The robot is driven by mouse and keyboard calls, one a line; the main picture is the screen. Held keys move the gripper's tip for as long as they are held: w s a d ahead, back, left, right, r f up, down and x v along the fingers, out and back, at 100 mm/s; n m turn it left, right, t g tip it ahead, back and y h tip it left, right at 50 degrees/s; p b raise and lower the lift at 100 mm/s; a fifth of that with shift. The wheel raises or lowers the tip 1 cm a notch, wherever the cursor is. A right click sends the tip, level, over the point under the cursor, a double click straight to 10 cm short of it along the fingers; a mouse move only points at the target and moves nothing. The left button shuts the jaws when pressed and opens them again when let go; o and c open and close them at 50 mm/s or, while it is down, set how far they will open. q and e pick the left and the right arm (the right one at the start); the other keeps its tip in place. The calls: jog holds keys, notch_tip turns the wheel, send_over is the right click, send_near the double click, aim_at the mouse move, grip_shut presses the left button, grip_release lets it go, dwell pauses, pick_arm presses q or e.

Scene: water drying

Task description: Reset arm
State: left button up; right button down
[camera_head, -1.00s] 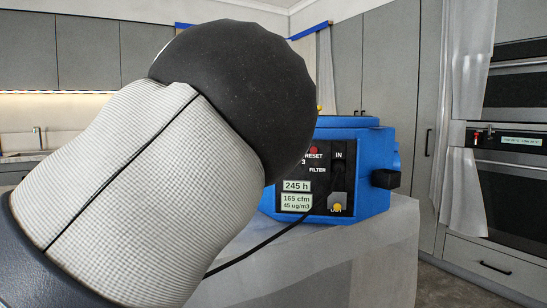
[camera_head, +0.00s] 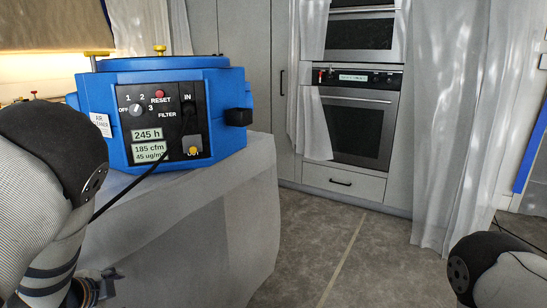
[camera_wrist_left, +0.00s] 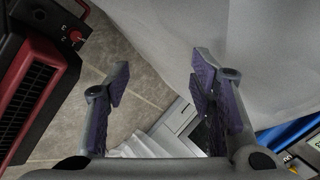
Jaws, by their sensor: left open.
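My left arm (camera_head: 45,160) comes in at the left edge of the head view, its dark rounded joint in front of the blue machine's left side. In the left wrist view my left gripper (camera_wrist_left: 160,76) has its two fingers wide apart, with nothing between them. Floor and grey draped cloth show beyond the fingers. The gripper's fingers cannot be made out in the head view. My right arm (camera_head: 495,268) shows only as a dark joint and pale link at the lower right; its gripper is out of view.
A blue machine (camera_head: 225,115) with a black control panel stands on a cloth-draped table (camera_head: 235,215). A red and black device (camera_wrist_left: 35,85) is left in the wrist view. Ovens (camera_head: 355,130) and hanging sheets (camera_head: 455,140) stand behind. The floor (camera_head: 335,235) between is clear.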

pick_arm(q)
jog(key=s+d+f+n+g, duration=0.3)
jog(key=s+f+n, duration=0.2)
jog(key=s+f, duration=0.55)
jog(key=s+d+f+n+g, duration=0.2)
jog(key=s+d+n, duration=0.1)
jog(key=s, duration=0.7)
jog(key=s+d+f+n+g+h, duration=0.1)
jog(key=s+d+f+n+g, duration=0.1)
jog(key=s, duration=0.8)
jog(key=s+d+f+n+g, duration=0.2)
jog(key=s+d+n+g, duration=0.1)
jog(key=s, duration=0.7)
jog(key=shift+s+d+n+g, duration=0.15)
jog(key=shift+d+n+g, duration=0.15)
jog(key=shift+d+g, duration=0.15)
